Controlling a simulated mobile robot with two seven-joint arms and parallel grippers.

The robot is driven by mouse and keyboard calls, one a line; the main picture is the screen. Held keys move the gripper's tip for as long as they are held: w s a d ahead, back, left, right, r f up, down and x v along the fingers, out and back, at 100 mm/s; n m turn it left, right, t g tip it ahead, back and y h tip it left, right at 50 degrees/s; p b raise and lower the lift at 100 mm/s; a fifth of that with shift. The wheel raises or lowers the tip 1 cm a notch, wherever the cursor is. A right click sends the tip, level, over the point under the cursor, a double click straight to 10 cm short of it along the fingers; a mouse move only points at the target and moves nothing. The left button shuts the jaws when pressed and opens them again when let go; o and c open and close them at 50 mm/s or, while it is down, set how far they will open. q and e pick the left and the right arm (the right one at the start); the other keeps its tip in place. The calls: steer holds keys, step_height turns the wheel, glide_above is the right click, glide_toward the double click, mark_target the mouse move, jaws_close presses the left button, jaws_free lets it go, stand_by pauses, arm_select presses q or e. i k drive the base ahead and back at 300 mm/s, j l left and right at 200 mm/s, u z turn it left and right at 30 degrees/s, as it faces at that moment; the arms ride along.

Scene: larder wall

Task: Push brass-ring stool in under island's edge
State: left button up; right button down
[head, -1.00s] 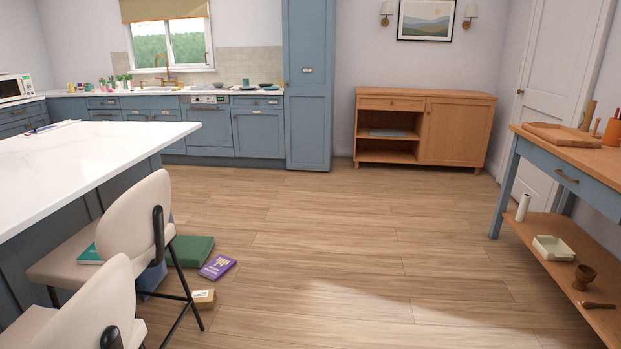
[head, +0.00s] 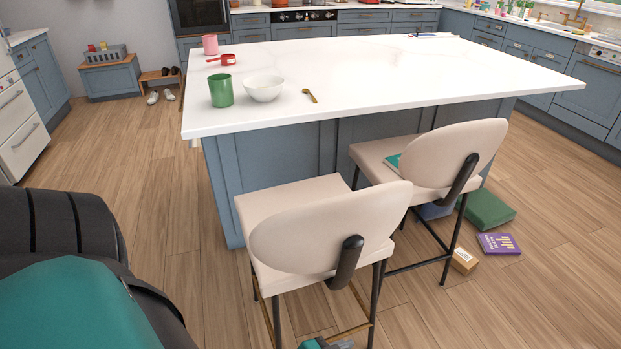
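The brass-ring stool (head: 328,232) is the nearer one, with a cream seat and rounded back, black legs and a brass foot ring (head: 358,330) low between them. It stands upright with its back towards me, facing the long side of the island (head: 400,85). Its seat (head: 290,198) shows below and in front of the white top's edge. A small teal and grey part cuts in at the bottom edge by the stool's legs; it may be mine.
A second cream stool (head: 455,155) stands close on the right, a teal book (head: 392,162) on its seat. A green box (head: 486,210), purple book (head: 498,244) and small carton (head: 464,260) lie on the floor beside it. Floor left of the island is clear.

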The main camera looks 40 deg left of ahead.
mark_target(322, 230)
steer(key=i+l+u, duration=0.2)
steer(key=u, duration=0.3)
steer(key=i+l+u, duration=0.25)
steer(key=u, duration=0.25)
steer(key=i+l+u, duration=0.15)
steer(key=l+u, duration=0.3)
steer(key=i+l+u, duration=0.1)
steer(key=l+u, duration=0.25)
steer(key=u, duration=0.15)
steer(key=i+l+u, duration=0.1)
steer(key=l+u, duration=0.3)
steer(key=l, duration=0.15)
steer(key=l+u, duration=0.4)
steer(key=l, duration=0.15)
